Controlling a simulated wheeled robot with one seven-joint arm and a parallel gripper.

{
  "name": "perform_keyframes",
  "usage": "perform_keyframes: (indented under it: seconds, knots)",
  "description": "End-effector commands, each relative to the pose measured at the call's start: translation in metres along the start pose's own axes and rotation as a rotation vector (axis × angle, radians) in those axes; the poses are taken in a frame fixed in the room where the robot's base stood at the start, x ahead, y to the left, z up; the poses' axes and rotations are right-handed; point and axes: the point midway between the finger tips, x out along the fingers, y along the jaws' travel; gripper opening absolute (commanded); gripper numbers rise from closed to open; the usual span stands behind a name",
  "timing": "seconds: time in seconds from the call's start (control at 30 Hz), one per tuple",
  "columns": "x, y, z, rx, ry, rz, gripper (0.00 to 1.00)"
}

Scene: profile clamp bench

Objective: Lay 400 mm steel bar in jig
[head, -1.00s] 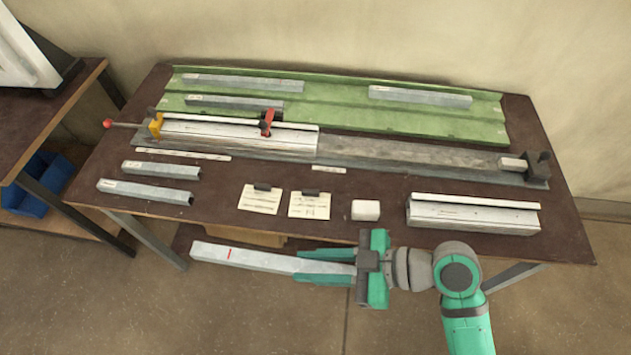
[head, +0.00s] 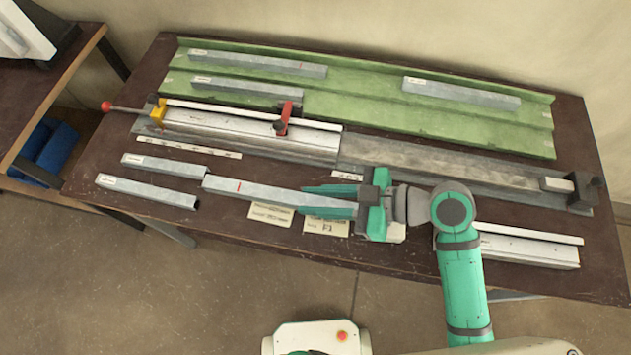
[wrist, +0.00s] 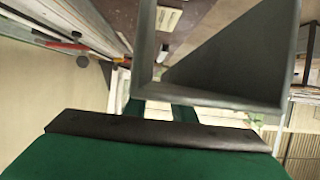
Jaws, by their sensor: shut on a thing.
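My gripper (head: 332,200) is shut on a long grey steel bar (head: 265,193) with a red mark. The bar sticks out to the left of the fingers, over the front part of the table. In the wrist view the held bar (wrist: 230,95) shows its end large and close. The jig (head: 400,160) is a long grey bed behind the gripper. A white profile (head: 240,130) lies in its left half, with a yellow stop (head: 158,112) and red clamp (head: 284,118). A dark end block (head: 583,192) stands at its right end. The jig's right half looks bare.
A green tray (head: 350,112) at the back holds several grey bars. Two short bars (head: 163,165) (head: 146,190) lie at the front left. White profiles (head: 525,246) lie front right, partly behind my arm. Two paper notes (head: 270,214) (head: 326,227) lie below the held bar.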

Motion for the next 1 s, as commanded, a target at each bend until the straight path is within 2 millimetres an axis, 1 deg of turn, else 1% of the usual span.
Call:
perform_keyframes:
  seconds: [0.03, 0.27, 0.4, 0.5, 0.87, 1.0]
  knots:
    - [0.005, 0.009, 0.002, -0.001, 0.003, -0.004, 0.0]
    - [0.025, 0.049, 0.014, 0.001, 0.002, -0.001, 0.0]
    - [0.04, 0.067, 0.034, 0.004, 0.003, 0.001, 0.0]
    - [0.048, 0.076, 0.045, 0.002, 0.002, 0.001, 0.0]
    - [0.063, 0.092, 0.061, 0.001, 0.002, -0.001, 0.0]
    - [0.069, 0.093, 0.08, 0.003, 0.002, 0.001, 0.0]
